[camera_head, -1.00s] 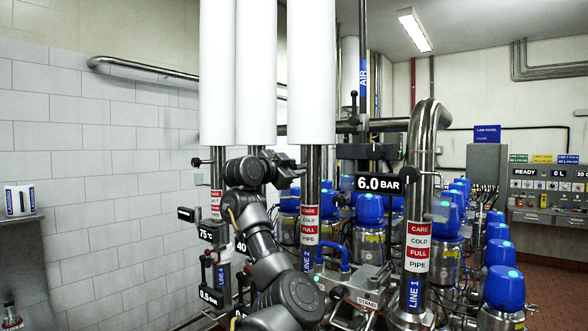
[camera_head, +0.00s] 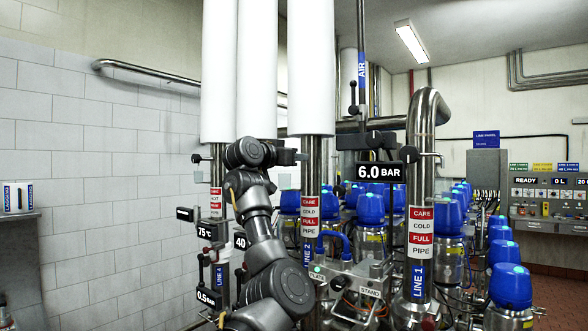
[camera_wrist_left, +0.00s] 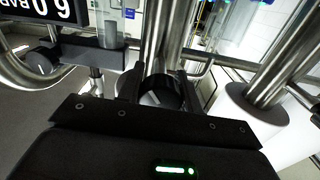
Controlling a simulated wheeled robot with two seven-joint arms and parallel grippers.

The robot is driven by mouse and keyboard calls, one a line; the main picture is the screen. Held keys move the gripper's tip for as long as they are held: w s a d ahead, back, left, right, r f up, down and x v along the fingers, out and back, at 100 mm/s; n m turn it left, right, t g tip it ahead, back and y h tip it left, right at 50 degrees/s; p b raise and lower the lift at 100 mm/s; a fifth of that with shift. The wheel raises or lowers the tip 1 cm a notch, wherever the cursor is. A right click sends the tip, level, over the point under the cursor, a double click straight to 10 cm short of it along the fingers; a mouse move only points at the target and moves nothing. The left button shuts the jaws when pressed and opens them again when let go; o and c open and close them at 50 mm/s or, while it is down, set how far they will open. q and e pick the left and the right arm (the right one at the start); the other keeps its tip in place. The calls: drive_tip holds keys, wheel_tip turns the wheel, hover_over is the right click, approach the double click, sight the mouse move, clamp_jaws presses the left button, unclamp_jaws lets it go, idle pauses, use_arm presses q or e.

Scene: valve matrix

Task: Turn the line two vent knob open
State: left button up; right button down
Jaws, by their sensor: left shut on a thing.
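The line two pipe (camera_head: 311,170) stands upright in the middle of the head view, with a red and white sign (camera_head: 310,216) and a blue LINE 2 label. My left gripper (camera_head: 299,157) is at this pipe, above the sign. In the left wrist view a dark round vent knob (camera_wrist_left: 161,94) sits between the two fingers of my left gripper (camera_wrist_left: 160,92), in front of a steel pipe. The fingers are shut on it. In the head view the knob is hidden by the gripper, so its turn angle cannot be told. My right gripper is not in view.
The line one pipe (camera_head: 420,235) stands to the right, with a 6.0 BAR display (camera_head: 380,172) near it. The line four pipe (camera_head: 217,180) is to the left. Several blue-topped valves (camera_head: 370,208) fill the space behind. A tiled wall (camera_head: 100,200) is at the left.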

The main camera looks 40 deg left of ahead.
use_arm(q)
drive_tip(key=n+b, duration=0.2)
drive_tip(key=n, duration=0.3)
drive_tip(key=n+b, duration=0.2)
drive_tip(key=n, duration=0.3)
drive_tip(key=shift+s+r+n, duration=0.1)
drive_tip(key=shift+r+n, duration=0.1)
drive_tip(key=shift+n, duration=0.4)
drive_tip(key=o, duration=1)
drive_tip(key=shift+f, duration=0.1)
drive_tip(key=s+b, duration=0.5)
drive_tip(key=s, duration=0.5)
drive_tip(key=shift+s+d, duration=0.1)
drive_tip(key=shift+s, duration=0.25)
